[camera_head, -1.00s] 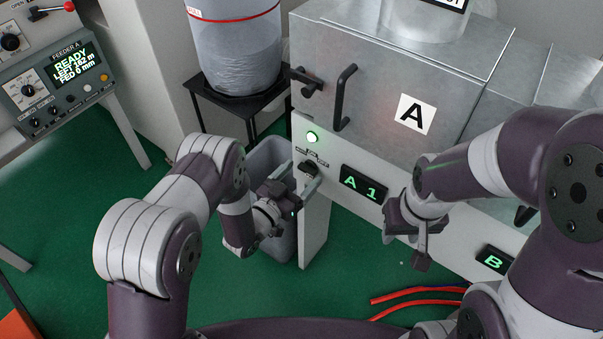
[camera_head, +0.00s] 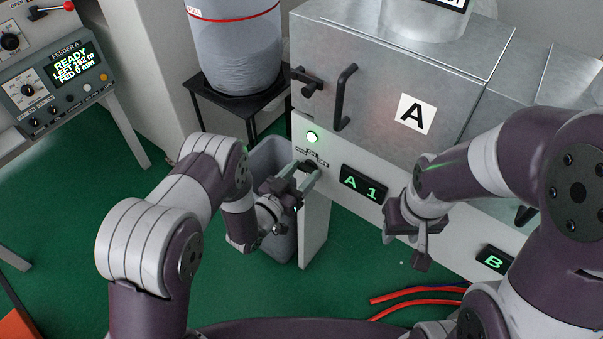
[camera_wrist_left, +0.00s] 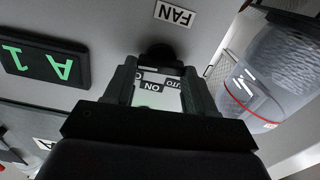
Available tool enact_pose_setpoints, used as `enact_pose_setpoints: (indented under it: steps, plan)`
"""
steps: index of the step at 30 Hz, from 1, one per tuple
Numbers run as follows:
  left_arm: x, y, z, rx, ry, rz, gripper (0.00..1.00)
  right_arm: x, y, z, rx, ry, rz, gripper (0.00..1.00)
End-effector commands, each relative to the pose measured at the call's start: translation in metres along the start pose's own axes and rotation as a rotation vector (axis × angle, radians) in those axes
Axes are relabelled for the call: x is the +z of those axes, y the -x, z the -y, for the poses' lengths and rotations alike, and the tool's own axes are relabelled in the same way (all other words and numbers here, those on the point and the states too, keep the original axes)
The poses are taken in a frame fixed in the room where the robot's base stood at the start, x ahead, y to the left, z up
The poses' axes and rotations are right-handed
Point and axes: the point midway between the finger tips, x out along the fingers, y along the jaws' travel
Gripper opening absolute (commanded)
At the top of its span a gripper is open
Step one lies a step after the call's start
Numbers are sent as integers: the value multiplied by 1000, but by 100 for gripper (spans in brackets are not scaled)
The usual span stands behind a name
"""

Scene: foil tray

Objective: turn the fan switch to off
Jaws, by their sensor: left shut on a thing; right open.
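The fan switch is a black rotary knob (camera_head: 309,167) on the white panel under the steel box marked A; it also shows in the left wrist view (camera_wrist_left: 158,54) below the FAN label (camera_wrist_left: 174,14). My left gripper (camera_head: 308,172) is shut on the knob, with one finger on each side of it. In the left wrist view, ON and AUTO labels (camera_wrist_left: 153,86) show between the fingers. Which position the knob points to cannot be told. My right gripper (camera_head: 422,245) is open and empty in front of the panel, right of the A 1 display.
A grey bin (camera_head: 272,160) stands behind my left gripper. The steel box has a black handle (camera_head: 345,97). Red hoses (camera_head: 417,295) lie on the green floor.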

Motion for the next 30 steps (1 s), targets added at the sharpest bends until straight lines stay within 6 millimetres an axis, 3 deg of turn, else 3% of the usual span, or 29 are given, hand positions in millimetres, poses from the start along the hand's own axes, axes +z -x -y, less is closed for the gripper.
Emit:
enact_pose_setpoints:
  steps: [18, 30]
  plan:
    - [2, 0, 3, -1, 491, 3, 25, 0, -3, 0, 0, 0, 0, 43]
    - [2, 0, 4, -1, 677, 2, 25, 0, -4, 0, 0, 0, 0, 43]
